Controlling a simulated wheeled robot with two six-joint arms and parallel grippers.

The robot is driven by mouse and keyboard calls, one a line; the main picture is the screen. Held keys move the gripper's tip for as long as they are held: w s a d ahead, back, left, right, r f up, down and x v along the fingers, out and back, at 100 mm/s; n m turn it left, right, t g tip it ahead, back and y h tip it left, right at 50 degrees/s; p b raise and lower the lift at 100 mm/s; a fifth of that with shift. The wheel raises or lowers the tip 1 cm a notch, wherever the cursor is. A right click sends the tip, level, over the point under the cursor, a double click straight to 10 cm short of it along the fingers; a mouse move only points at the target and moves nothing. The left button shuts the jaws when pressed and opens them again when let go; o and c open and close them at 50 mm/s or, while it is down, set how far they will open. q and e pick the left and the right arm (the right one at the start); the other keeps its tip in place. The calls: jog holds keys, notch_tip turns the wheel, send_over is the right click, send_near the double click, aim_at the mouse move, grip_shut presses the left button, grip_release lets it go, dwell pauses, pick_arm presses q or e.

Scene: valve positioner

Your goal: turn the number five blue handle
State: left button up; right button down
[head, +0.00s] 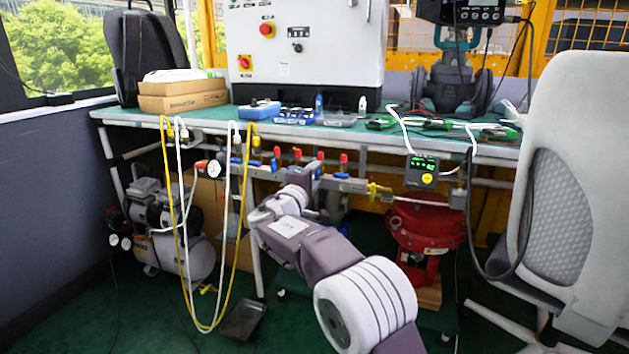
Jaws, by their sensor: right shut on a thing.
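A row of small valves hangs on a metal manifold (345,184) under the front edge of the workbench. Several have red tops, and blue handles (236,160) show along the left part of the row. My right arm reaches in from the bottom right, and my right gripper (297,182) is at the middle of the manifold. It is shut on a blue handle, which my wrist largely hides. The handle's number and angle cannot be read. My left gripper is not in view.
A green-topped workbench (340,136) carries a control cabinet (300,50) and tools. Yellow and white hoses (172,225) hang left of my arm. A pressure gauge (214,168), a green-screen device (422,170) and a red machine (425,228) are nearby. A chair (580,150) stands at right.

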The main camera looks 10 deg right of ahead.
dwell(0.3)
jog(key=c, duration=1.2)
grip_release()
jog(key=p+v, duration=0.2)
jog(key=v, duration=0.7)
jog(key=shift+p, duration=0.4)
